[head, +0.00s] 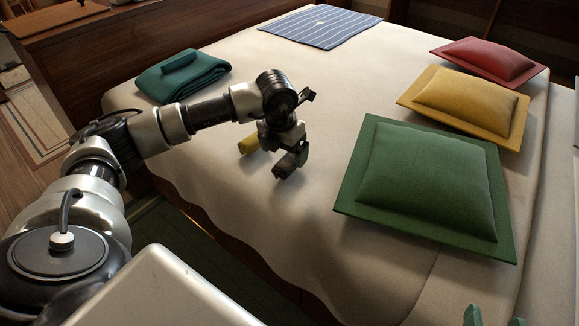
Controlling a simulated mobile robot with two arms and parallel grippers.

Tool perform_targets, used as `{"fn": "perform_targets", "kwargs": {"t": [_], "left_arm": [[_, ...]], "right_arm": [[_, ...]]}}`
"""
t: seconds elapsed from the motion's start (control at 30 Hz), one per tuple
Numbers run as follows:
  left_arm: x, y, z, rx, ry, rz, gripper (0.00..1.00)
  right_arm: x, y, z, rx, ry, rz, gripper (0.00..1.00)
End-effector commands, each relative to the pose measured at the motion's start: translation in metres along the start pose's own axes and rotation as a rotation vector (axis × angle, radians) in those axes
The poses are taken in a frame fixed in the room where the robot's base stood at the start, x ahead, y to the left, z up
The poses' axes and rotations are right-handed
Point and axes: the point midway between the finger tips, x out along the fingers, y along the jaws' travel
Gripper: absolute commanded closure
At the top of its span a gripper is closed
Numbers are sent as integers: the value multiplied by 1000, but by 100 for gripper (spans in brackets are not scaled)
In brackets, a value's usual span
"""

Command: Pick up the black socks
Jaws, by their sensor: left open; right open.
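A dark rolled bundle (286,169), which looks like the black socks, lies on the white bed cover near the middle of the head view. My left gripper (290,154) points down right at the bundle, with its jaws open. One finger shows at the bundle's right side and the gripper hides part of its top. I cannot tell whether the fingers touch it. A yellow rolled bundle (248,144) lies just to its left, partly behind the gripper.
A green cushion (425,185), a yellow cushion (466,100) and a red cushion (490,60) lie on the right. A teal folded cloth (200,78) with a small teal roll lies at the left edge. A striped blue cloth (320,27) lies at the back. Bed cover between is clear.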

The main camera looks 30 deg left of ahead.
Motion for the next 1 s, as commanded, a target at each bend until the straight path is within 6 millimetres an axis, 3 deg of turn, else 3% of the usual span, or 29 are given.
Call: {"fn": "perform_targets", "kwargs": {"t": [0.27,0.6,1.0], "left_arm": [[17,-2,2,0,0,-2,11],[52,-3,6,1,1,-2,11],[57,-3,6,1,-1,-2,12]], "right_arm": [[3,-3,-14,2,116,-7,39],[-2,-9,-52,8,427,-25,39],[-5,-10,-60,10,486,-28,39]]}}
